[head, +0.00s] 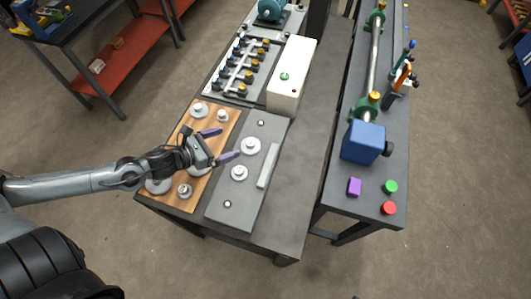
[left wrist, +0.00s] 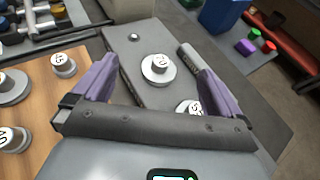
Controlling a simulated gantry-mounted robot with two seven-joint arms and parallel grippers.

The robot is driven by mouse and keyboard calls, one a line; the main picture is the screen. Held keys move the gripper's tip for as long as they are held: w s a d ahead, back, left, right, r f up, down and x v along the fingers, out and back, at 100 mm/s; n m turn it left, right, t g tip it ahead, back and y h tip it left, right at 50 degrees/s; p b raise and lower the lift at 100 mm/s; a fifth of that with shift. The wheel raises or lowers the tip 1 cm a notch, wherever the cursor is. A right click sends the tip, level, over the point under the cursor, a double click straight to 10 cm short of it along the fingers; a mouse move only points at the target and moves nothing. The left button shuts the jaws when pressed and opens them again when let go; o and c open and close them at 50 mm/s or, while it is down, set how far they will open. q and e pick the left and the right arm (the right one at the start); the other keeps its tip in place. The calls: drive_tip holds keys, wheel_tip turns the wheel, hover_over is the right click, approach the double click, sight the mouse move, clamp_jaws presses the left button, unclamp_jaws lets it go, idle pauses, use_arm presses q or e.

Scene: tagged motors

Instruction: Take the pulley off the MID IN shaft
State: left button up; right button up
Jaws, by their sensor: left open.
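A grey plate (head: 227,218) on the bench carries two round silver pulleys, a far one (head: 250,146) and a nearer one (head: 239,173). Bare small shaft ends (head: 261,123) show near the plate's ends. In the left wrist view the far pulley (left wrist: 159,69) lies between and beyond my fingers, and the nearer pulley (left wrist: 188,106) is partly hidden by my gripper. Their top marks are too small to read, so I cannot tell which shaft is MID IN. My left gripper (head: 228,143) is open and empty, its purple fingers spread just left of the pulleys. My right gripper is not in view.
A wooden board (head: 226,125) with several silver pulleys lies left of the plate, partly under my left gripper. A pale bar (head: 268,165) stands along the plate's right side. A white box (head: 291,75) stands behind. The bench right of the plate is bare.

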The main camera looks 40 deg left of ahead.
sight(251, 142)
use_arm(q)
wheel_tip(251, 142, down, 3)
drive_tip(key=shift+s+d+f+b, duration=0.1)
drive_tip(key=shift+s+d+b, duration=0.05)
drive_tip(key=shift+b, duration=0.65)
drive_tip(key=shift+w+f+b, duration=0.2)
drive_tip(key=shift+w+b, duration=0.1)
drive_tip(key=shift+w, duration=0.15)
drive_tip(key=shift+b+x, duration=0.6)
drive_tip(key=shift+x, duration=0.95)
drive_tip(key=shift+b+x, duration=0.3)
drive_tip(key=shift+x, duration=0.75)
drive_tip(key=shift+w+d+f+b, duration=0.3)
drive_tip(key=shift+w+d+f, duration=0.4)
drive_tip(key=shift+w+f, duration=0.2)
drive_tip(key=shift+x, duration=0.85)
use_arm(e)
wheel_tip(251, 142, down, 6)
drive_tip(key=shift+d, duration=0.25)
use_arm(q)
drive_tip(key=c, duration=1.2)
